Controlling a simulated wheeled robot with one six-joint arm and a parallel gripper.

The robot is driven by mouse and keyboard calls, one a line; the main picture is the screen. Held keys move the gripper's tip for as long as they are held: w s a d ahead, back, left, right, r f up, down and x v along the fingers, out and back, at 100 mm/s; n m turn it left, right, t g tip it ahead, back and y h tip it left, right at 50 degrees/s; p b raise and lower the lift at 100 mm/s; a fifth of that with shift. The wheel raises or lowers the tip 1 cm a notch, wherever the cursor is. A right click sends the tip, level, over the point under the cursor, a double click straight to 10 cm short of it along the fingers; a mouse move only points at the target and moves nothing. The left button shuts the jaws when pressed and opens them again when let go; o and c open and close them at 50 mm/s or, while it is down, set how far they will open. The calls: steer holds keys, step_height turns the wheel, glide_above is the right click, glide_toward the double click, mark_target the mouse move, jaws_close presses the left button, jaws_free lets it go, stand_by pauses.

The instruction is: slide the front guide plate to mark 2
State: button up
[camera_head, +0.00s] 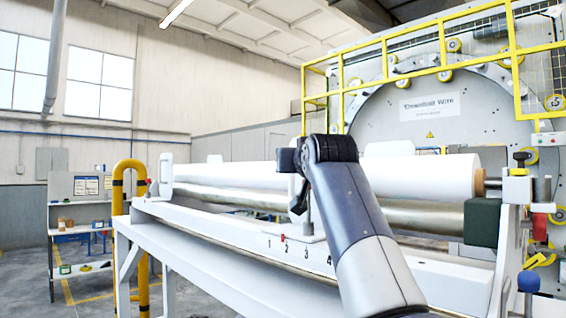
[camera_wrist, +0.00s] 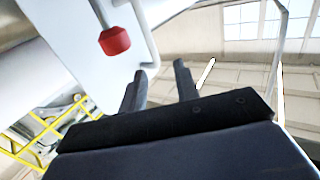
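The front guide plate (camera_head: 309,222) stands upright on the white beam, partly hidden behind my gripper and arm in the head view. A small red pointer (camera_head: 283,237) at its foot is between marks 1 and 2, close to mark 2 (camera_head: 286,250). My gripper (camera_head: 297,205) is at the plate's upper part. In the wrist view its two dark fingers (camera_wrist: 161,70) are apart, with a visible gap. A white plate surface (camera_wrist: 85,20) with a bent white bar (camera_wrist: 149,38) is just beyond the fingertips. I cannot tell whether the bar touches the left finger.
A long white roll (camera_head: 435,176) lies behind the beam, with a metal roller (camera_head: 430,213) below it. Another upright plate (camera_head: 166,173) stands at the beam's left end. A red knob (camera_wrist: 114,41) shows in the wrist view. Yellow railings (camera_head: 420,62) surround the machine behind.

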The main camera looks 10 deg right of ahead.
mark_target(300, 184)
steer(key=w+p, duration=0.4)
steer(key=w, duration=0.5)
steer(key=shift+w, duration=0.3)
steer(key=shift+w+d, duration=0.1)
jaws_close()
